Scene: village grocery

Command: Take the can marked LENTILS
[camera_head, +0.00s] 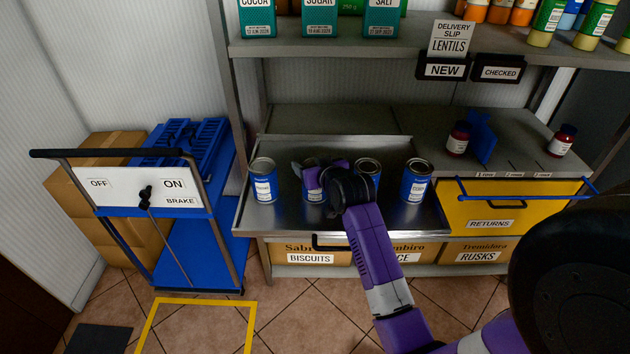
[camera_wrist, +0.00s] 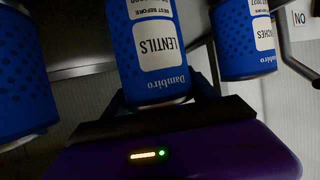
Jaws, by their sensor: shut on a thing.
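The blue can marked LENTILS (camera_wrist: 155,45) fills the middle of the wrist view, its label facing the camera. In the head view it is the second can from the left (camera_head: 313,194) in the metal tray (camera_head: 290,222), partly hidden by my gripper. My gripper (camera_head: 318,174) is shut on this can, with dark jaws (camera_wrist: 160,100) around it in the wrist view. I cannot tell whether the can is clear of the tray floor.
Similar blue cans stand close on both sides: a left one (camera_head: 264,182), a third (camera_head: 368,170) and a right one (camera_head: 415,182). A shelf edge (camera_head: 380,48) with a LENTILS slip (camera_head: 450,38) hangs above. A blue trolley (camera_head: 180,225) stands left. A yellow RETURNS drawer (camera_head: 520,205) is right.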

